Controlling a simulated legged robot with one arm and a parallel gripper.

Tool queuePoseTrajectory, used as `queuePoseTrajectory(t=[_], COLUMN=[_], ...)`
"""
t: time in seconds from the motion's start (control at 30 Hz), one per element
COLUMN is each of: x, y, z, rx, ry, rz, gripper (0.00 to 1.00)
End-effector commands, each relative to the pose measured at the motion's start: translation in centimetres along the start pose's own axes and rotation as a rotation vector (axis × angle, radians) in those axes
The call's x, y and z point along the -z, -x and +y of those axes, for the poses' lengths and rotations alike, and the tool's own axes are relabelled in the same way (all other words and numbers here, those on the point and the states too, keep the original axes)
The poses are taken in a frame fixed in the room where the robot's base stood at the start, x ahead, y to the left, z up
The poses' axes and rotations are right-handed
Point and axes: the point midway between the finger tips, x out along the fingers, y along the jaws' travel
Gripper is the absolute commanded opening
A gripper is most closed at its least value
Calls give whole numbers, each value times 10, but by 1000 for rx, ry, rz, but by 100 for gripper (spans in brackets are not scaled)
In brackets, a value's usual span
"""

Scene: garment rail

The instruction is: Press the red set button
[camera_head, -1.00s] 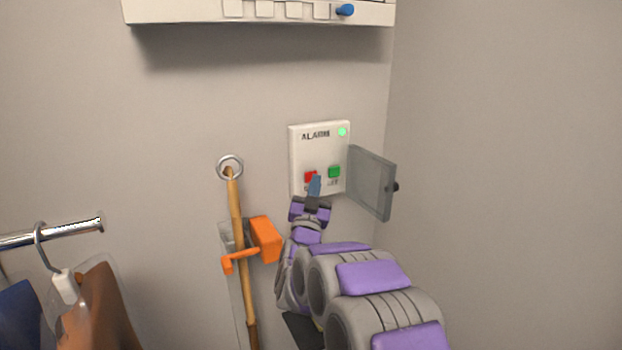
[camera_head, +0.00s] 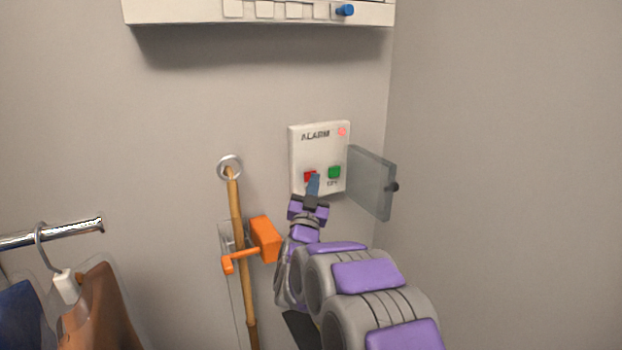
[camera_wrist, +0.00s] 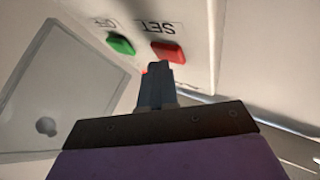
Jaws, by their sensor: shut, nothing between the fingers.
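The white alarm panel (camera_head: 318,150) is on the wall, with its indicator light (camera_head: 342,132) glowing red. The red set button (camera_head: 309,176) is at its lower left, partly hidden by my fingertips; the green button (camera_head: 334,172) is to its right. In the wrist view the red set button (camera_wrist: 168,52) lies by the SET label, just beyond my fingertips. My gripper (camera_head: 313,185) is shut and empty, its tips at the red button. It also shows in the wrist view (camera_wrist: 160,75). I cannot tell whether the tips touch the button.
The panel's clear cover (camera_head: 370,182) hangs open to the right. A wooden pole (camera_head: 238,215) with an orange clip (camera_head: 264,239) stands left of my arm. A shelf-like white unit (camera_head: 200,12) is above. A garment rail (camera_head: 50,232) with hung clothes is at lower left.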

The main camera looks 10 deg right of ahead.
Motion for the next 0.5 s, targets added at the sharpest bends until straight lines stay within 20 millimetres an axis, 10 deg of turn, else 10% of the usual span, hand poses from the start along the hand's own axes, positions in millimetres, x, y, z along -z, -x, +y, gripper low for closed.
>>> queuePoseTrajectory(t=[0.5], x=[6], y=[12], z=[8], rx=[1], ry=[1], rz=[-2], gripper=[0])
